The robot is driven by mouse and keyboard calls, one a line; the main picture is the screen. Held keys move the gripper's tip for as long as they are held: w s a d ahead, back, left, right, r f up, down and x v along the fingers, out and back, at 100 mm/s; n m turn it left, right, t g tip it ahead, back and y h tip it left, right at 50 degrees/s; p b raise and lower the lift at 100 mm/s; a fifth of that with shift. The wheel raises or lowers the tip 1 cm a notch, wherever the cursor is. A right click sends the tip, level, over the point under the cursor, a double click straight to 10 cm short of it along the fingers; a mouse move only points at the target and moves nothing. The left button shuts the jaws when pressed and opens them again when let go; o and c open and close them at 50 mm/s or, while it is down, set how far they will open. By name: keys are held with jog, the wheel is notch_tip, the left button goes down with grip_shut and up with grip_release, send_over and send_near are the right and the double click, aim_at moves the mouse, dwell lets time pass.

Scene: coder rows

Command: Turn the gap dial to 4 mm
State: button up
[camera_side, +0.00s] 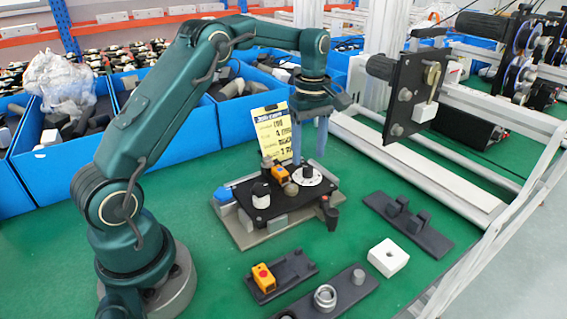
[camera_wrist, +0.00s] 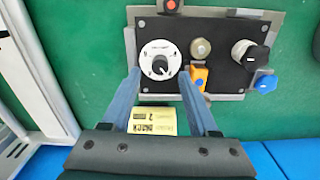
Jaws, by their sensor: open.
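The gap dial is a white round dial with a black knob at its centre (camera_side: 307,176), on a black panel (camera_side: 265,212). It also shows in the wrist view (camera_wrist: 160,58), near the panel's left end; its marks are too small to read. My gripper (camera_side: 310,161) is open and empty, pointing down above the dial. In the wrist view its two blue fingers (camera_wrist: 160,75) end on either side of the dial's lower part, apart from the knob. A yellow card (camera_side: 277,130) with printed lines stands behind the panel; it shows between the fingers in the wrist view (camera_wrist: 152,121).
A blue knob (camera_wrist: 265,84) sits at the edge. Loose fixtures and a white block (camera_side: 388,257) lie in front; blue bins (camera_side: 180,140) stand behind.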

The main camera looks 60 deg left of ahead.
aim_at(308, 167)
jog(key=shift+f, duration=1.7)
grip_shut()
